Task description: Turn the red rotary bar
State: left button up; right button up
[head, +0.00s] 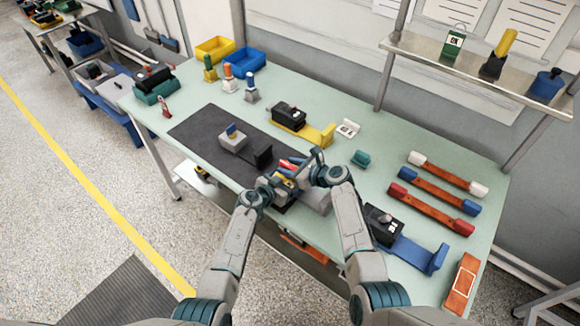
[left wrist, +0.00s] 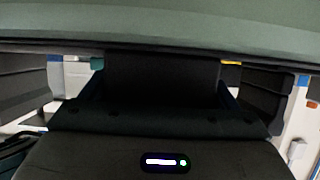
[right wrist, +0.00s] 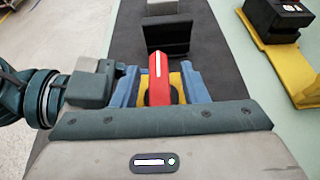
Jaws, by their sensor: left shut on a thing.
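The red rotary bar (right wrist: 160,78) has a white stripe and stands over a yellow part. In the head view its red end (head: 290,163) shows between my two arms. My right gripper (right wrist: 160,88) has its blue fingers on either side of the bar, with gaps showing, so it is open around it. My left gripper (head: 277,184) is low beside the same device, left of the right gripper. In the left wrist view a dark block (left wrist: 162,80) fills the space between its fingers. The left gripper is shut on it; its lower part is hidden.
A dark mat (head: 200,128) lies under the device, with a grey block (head: 233,141) and a black block (head: 258,154) on it. A yellow bracket (head: 318,135) lies behind. Red and blue bars (head: 432,211) lie at right. The green bench (head: 395,130) is partly clear.

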jog(key=shift+c, duration=0.4)
grip_shut()
jog(key=shift+n+g, duration=0.4)
jog(key=shift+g, duration=0.1)
jog(key=shift+n+g+y, duration=0.9)
jog(key=shift+n+g, duration=0.3)
jog(key=shift+f+n+g+y, duration=0.1)
jog(key=shift+n+g+y, duration=0.2)
jog(key=shift+n+g, duration=1.1)
jog(key=shift+g, duration=0.3)
jog(key=shift+o, duration=0.4)
grip_release()
